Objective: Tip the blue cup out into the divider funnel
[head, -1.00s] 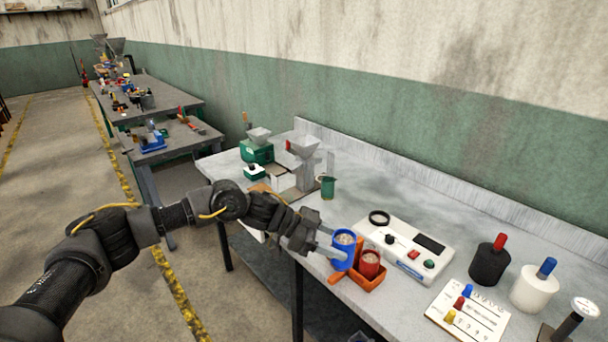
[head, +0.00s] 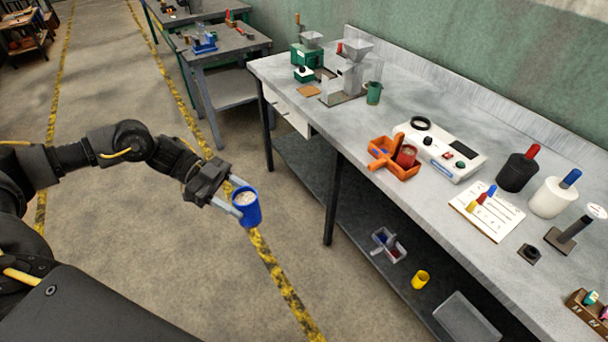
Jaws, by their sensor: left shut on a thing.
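My left gripper (head: 234,201) is shut on the blue cup (head: 248,211). The cup is nearly upright and pale grain shows inside its mouth. It is held out over the floor, to the left of the workbench and clear of it. A grey funnel (head: 357,50) sits on top of a grey stand at the far end of the bench; this looks like the divider funnel. A green cup (head: 374,93) stands beside the stand. My right gripper is not in view.
On the workbench (head: 321,120) an orange tray (head: 383,163) holds a red cup (head: 407,156) with grain. A white meter box (head: 446,151) stands behind it. A green device (head: 304,55) stands left of the funnel. The lower shelf holds a yellow cup (head: 420,280) and bins.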

